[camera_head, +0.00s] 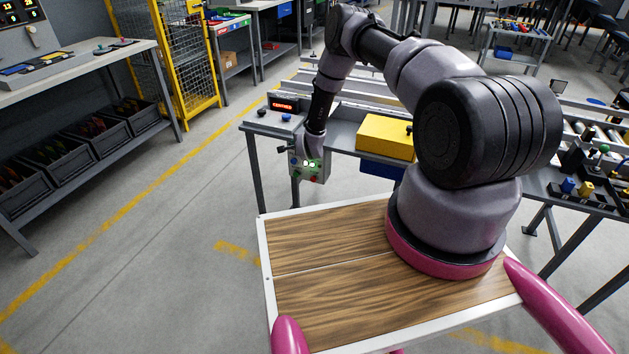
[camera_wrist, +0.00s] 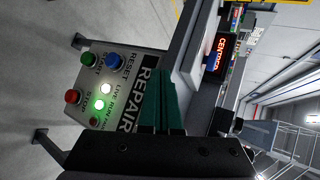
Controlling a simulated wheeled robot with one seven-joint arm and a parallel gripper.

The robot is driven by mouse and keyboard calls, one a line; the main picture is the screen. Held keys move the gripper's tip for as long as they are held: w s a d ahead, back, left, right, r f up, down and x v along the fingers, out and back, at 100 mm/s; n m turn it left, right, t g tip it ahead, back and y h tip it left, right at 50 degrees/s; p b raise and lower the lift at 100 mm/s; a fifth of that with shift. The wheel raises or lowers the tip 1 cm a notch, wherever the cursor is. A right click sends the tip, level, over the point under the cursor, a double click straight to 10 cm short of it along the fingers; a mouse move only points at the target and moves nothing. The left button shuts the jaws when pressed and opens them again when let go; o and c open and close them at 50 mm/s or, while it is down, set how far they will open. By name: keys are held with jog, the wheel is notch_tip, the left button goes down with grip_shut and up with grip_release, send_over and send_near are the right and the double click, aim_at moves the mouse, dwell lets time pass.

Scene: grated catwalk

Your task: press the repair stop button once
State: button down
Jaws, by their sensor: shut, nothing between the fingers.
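The repair control box (camera_head: 322,171) hangs at the front of the table, partly hidden by my gripper in the head view. In the wrist view its grey panel (camera_wrist: 128,75) carries the label "REPAIR". The red stop button (camera_wrist: 73,97), marked STOP, is at the panel's left, uncovered. A green start button (camera_wrist: 90,60) and a blue reset button (camera_wrist: 114,61) sit above it. The white live lamp (camera_wrist: 106,88) and green run lamp (camera_wrist: 99,104) are lit. My gripper (camera_wrist: 165,73) is shut and empty, to the right of the buttons, over or beside the label; contact cannot be told.
A display reading "CENTRED" (camera_head: 284,105) stands on the table behind the box, with a dark and a blue knob beside it. A yellow box (camera_head: 386,136) is to the right. A workbench with bins (camera_head: 97,138) stands left; the floor between is clear.

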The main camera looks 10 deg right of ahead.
aim_at(313, 179)
jog(key=s+f+m, duration=0.1)
jog(key=s+f, duration=0.5)
jog(key=f, duration=0.3)
jog(key=s+f+m, duration=0.2)
jog(key=s+f, duration=0.4)
jog(key=f, duration=0.4)
jog(key=shift+s+d+t, duration=0.25)
jog(key=shift+s+t, duration=0.15)
jog(key=w+d, duration=0.5)
jog(key=w, duration=0.2)
jog(key=shift+w+d, duration=0.2)
dwell(0.7)
jog(key=shift+w+d, duration=0.15)
jog(key=shift+w, duration=0.05)
